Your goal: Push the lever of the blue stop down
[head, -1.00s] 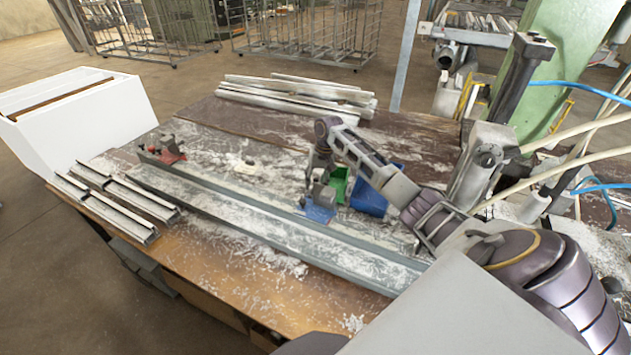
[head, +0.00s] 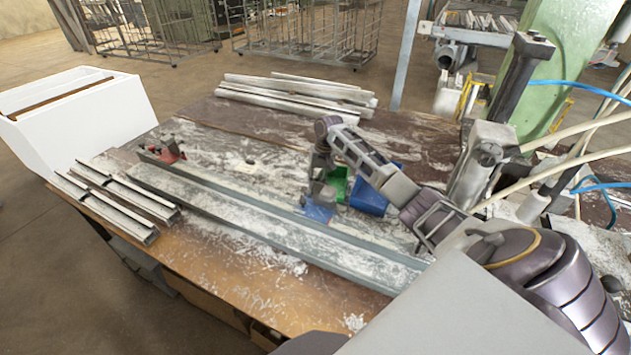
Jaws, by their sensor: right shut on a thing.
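The blue stop (head: 318,213) sits at the rear edge of the long grey rail (head: 250,218) on the bench. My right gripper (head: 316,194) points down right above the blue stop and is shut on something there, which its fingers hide. The lever of the blue stop cannot be made out behind the fingers. A red stop (head: 170,153) stands at the far left end of the rail. My left gripper is not in view.
A green bin (head: 336,187) and a blue bin (head: 370,197) stand just right of my right gripper. Light profiles (head: 295,94) lie at the back, and short profiles (head: 118,204) at the left edge. White shavings cover much of the bench.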

